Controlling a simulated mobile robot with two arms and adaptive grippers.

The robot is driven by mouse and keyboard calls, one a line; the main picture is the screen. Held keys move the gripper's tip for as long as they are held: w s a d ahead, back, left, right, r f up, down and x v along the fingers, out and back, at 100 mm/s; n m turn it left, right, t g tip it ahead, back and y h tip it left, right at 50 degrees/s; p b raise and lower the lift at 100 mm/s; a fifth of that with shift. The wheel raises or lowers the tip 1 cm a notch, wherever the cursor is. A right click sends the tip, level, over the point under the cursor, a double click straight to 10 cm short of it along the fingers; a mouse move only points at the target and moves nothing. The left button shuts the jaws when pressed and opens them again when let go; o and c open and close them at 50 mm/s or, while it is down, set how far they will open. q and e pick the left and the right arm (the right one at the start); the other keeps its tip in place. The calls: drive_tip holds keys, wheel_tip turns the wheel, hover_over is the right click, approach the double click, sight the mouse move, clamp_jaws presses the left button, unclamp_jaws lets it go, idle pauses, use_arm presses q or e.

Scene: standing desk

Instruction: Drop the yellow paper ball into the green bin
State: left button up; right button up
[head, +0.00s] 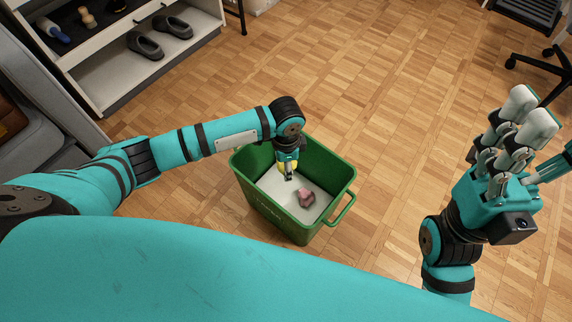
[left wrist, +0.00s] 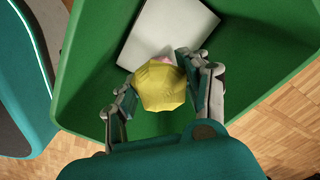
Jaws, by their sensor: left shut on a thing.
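The green bin (head: 280,212) stands on the floor in the middle of the head view, its open top facing up. My left gripper (head: 288,174) points down over the bin's opening. It is shut on the yellow paper ball (left wrist: 160,86), which sits between its two fingers in the left wrist view. In the head view the ball (head: 283,166) is mostly hidden by the gripper. The bin's green wall (left wrist: 262,40) surrounds the ball in the left wrist view. My right gripper (head: 530,116) is raised at the right, fingers up, holding nothing visible; its finger gap is unclear.
A pink crumpled piece (head: 307,200) and a white sheet (head: 283,190) lie inside the bin. A shelf (head: 130,80) with dark shoes (head: 172,26) stands at the upper left. A wheeled chair base (head: 545,66) is at the upper right. The wooden floor around the bin is clear.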

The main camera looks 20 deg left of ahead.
use_arm(q)
drive_tip(key=o, duration=0.8)
wheel_tip(320, 180, up, 12)
idle(0.4)
idle(0.4)
